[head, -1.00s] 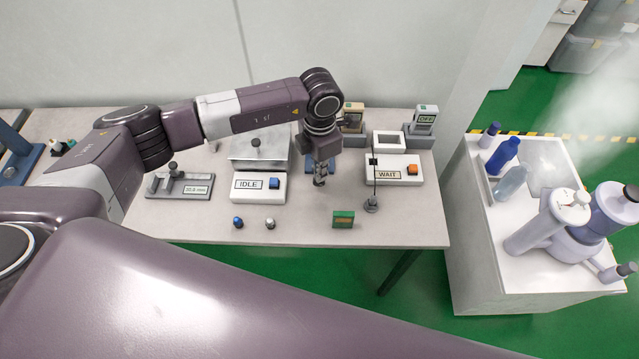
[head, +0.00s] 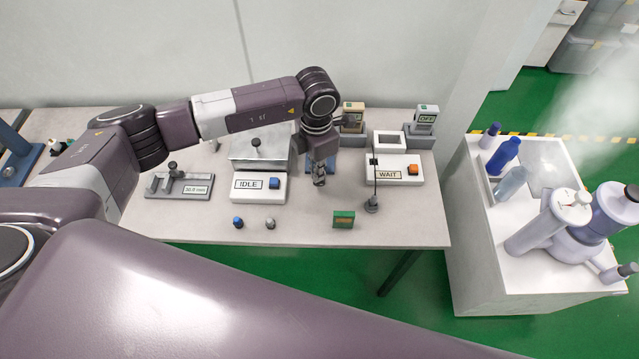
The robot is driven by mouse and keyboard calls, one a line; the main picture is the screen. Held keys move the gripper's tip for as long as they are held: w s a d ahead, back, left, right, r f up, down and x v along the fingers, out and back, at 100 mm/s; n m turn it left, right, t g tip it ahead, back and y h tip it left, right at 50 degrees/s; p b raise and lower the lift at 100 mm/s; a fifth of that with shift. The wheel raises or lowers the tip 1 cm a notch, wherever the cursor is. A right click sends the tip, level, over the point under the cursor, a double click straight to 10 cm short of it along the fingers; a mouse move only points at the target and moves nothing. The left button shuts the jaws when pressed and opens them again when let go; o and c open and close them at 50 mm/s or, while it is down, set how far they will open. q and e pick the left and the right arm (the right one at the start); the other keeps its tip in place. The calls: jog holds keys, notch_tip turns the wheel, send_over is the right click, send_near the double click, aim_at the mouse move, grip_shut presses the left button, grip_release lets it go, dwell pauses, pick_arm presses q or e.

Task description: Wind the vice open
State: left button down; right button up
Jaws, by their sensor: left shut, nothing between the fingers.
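My left arm comes in from the left and crosses over the bench. My left gripper (head: 319,184) points down, shut and empty, between the white IDLE box and the white WAIT box. A blue part (head: 329,165) shows behind it, mostly covered by the gripper and wrist; I cannot tell if this is the vice. A grey fixture (head: 180,186) with a dark knob and a small mm display stands at the left of the bench. No vice handle shows clearly. My right gripper is not in view.
The IDLE box (head: 258,188) and WAIT box (head: 393,170) flank the gripper. A thin dark rod on a round base (head: 373,204) stands at right. A green block (head: 343,219) and two small knobs (head: 238,222) lie in front. The front bench edge is mostly clear.

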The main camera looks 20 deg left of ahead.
pick_arm(q)
jog(key=shift+s+a+f, duration=0.3)
jog(key=shift+f, duration=0.1)
jog(key=shift+r, duration=0.1)
jog(key=shift+w+r, duration=0.15)
jog(key=shift+r, duration=0.15)
jog(key=shift+r, duration=0.1)
jog(key=shift+w+d+b, duration=0.45)
jog(key=shift+w+d, duration=0.05)
jog(key=shift+d, duration=0.55)
jog(key=shift+a, duration=0.2)
